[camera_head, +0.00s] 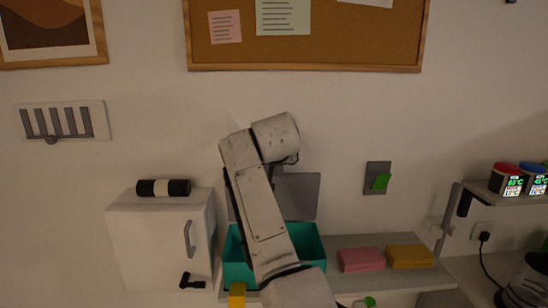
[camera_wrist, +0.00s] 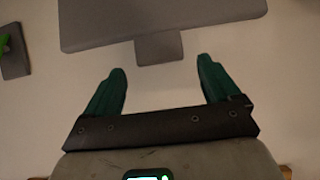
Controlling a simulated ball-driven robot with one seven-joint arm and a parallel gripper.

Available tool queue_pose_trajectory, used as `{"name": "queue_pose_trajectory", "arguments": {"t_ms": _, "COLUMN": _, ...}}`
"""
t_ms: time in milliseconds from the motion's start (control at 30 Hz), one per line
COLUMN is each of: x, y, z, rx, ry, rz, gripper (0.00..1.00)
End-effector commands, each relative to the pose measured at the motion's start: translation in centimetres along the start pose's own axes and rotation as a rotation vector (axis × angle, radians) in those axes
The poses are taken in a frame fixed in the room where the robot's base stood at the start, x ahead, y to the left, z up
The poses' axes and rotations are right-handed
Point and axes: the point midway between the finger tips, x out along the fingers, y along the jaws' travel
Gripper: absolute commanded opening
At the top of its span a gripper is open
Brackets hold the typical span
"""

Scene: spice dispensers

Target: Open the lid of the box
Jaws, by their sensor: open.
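The teal box (camera_head: 308,244) sits on the shelf, partly hidden behind my arm. Its top looks open. A grey flat panel (camera_head: 302,196), apparently its lid, stands upright behind it near the wall. In the wrist view the grey lid (camera_wrist: 160,18) spans the top, with a short tab (camera_wrist: 158,47) on its near edge. My gripper (camera_wrist: 161,65) has its two green fingers spread wide apart, with nothing between them. The tab lies just beyond the fingertips, roughly centred; I cannot tell whether they touch. In the head view my arm hides the fingers.
A small white cabinet (camera_head: 160,245) with a dark roll (camera_head: 163,188) on top stands left of the box. Pink (camera_head: 361,260) and yellow (camera_head: 409,257) blocks lie to the right. A yellow block (camera_head: 237,296) is in front.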

Motion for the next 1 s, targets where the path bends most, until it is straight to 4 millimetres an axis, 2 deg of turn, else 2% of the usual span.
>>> {"name": "queue_pose_trajectory", "arguments": {"t_ms": 300, "x": -4.5, "y": 0.0, "z": 0.1, "rx": 0.001, "ry": 0.004, "rz": -0.002, "gripper": 0.89}}
{"name": "queue_pose_trajectory", "arguments": {"t_ms": 500, "x": -6.7, "y": -0.1, "z": 0.0, "rx": 0.000, "ry": 0.004, "rz": -0.002, "gripper": 0.89}}
{"name": "queue_pose_trajectory", "arguments": {"t_ms": 1000, "x": -7.4, "y": 0.0, "z": -0.1, "rx": 0.000, "ry": 0.002, "rz": -0.001, "gripper": 0.89}}
